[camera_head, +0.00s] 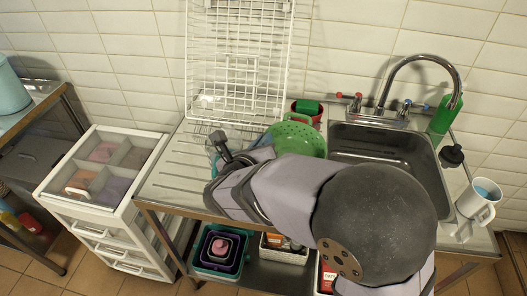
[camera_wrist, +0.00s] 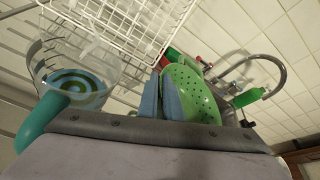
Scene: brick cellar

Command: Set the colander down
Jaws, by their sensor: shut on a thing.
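The green colander (camera_head: 298,139) shows above the drainboard, left of the sink, partly hidden behind my arm. In the wrist view the colander (camera_wrist: 194,92) is tilted, with its perforated side facing the camera. My gripper (camera_wrist: 162,95) has its two blue-grey fingers close together at the colander's left edge, shut on it. The grasped part is mostly hidden by the fingers. In the head view my arm covers the fingertips. I cannot tell whether the colander touches the drainboard.
A clear jug (camera_wrist: 75,75) with a teal handle stands close left of my fingers. A white wire rack (camera_head: 238,60) leans at the back. The sink (camera_head: 385,150) lies right; the drainboard (camera_head: 165,180) is bare at left.

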